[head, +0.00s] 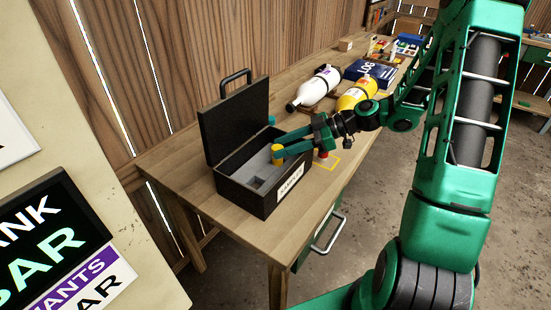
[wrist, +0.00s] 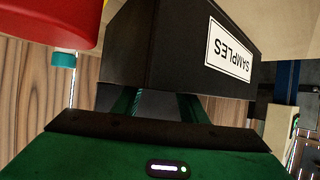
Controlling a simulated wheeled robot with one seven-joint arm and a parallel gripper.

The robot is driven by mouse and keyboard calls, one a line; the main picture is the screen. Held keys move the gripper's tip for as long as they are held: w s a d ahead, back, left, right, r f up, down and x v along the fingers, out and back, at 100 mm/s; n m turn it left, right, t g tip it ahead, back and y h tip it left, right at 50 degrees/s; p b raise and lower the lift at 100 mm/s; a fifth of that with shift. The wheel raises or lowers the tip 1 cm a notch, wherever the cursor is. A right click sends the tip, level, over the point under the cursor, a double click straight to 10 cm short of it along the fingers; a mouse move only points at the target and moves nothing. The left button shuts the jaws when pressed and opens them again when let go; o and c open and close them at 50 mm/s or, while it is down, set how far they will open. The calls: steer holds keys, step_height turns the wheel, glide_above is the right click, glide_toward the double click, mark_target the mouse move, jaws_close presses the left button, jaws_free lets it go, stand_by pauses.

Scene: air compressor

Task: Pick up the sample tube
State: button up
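The sample tube is probably the yellow-capped piece (head: 277,154) standing inside the open black case; only its yellow upper part shows. My gripper (head: 276,148) reaches over the case's right wall, with its green fingers at the yellow piece. The fingers are apart, but I cannot tell whether they touch it. In the wrist view, the case wall with its SAMPLES label (wrist: 229,49) hides my fingertips and the yellow piece. The black case (head: 238,189) has its lid up and a grey insert inside.
A red-topped piece (head: 322,154) stands right of the case, close to my wrist camera (wrist: 50,20). A teal-capped piece (head: 271,119) is behind the case. White (head: 318,88) and yellow (head: 356,94) cylinders lie farther back. The front left bench corner (head: 165,160) is bare.

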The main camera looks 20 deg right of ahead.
steer(key=shift+a, duration=0.15)
steer(key=c, duration=0.8)
